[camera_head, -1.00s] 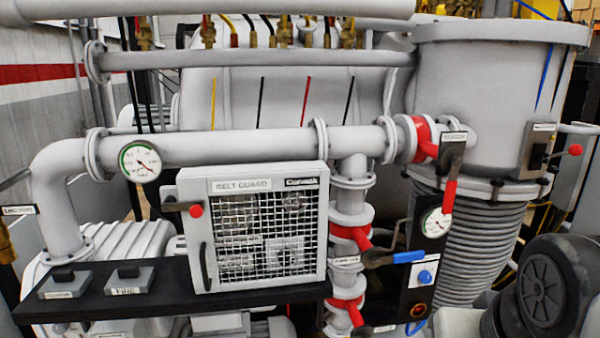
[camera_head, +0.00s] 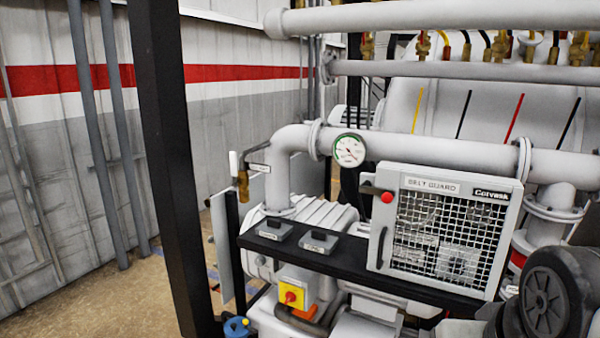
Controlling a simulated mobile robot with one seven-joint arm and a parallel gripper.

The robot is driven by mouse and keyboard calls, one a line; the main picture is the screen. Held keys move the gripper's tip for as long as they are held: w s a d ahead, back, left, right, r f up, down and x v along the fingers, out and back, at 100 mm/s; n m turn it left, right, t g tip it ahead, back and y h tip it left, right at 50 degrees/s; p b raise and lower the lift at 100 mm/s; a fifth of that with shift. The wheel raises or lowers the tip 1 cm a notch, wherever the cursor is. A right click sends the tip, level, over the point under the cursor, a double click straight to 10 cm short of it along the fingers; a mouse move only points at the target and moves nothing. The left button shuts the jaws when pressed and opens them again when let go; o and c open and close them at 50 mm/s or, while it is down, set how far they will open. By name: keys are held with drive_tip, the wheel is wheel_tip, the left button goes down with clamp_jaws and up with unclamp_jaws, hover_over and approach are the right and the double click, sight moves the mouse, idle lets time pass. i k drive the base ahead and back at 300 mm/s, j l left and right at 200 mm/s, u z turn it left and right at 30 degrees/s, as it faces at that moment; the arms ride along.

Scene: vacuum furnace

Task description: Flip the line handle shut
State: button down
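A small brass valve (camera_head: 243,187) stands on a thin dark post left of the pipe elbow. Its white handle (camera_head: 233,163) points upright. A small tag (camera_head: 258,168) beside it is too small to read now, so I cannot be sure that this is the line handle. The large pale pipe (camera_head: 285,165) bends down just right of it. My gripper is out of view; only a dark part of my arm shows at lower right.
A dark upright post (camera_head: 165,160) stands left of the valve. A black shelf (camera_head: 345,267) carries two small grey boxes and the belt guard box (camera_head: 449,225) with a red-knobbed lever. A yellow switch box (camera_head: 293,288) sits below. Bare floor (camera_head: 90,300) lies at left.

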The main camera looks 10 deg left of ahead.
sight(232, 155)
drive_tip(key=u, duration=1.1)
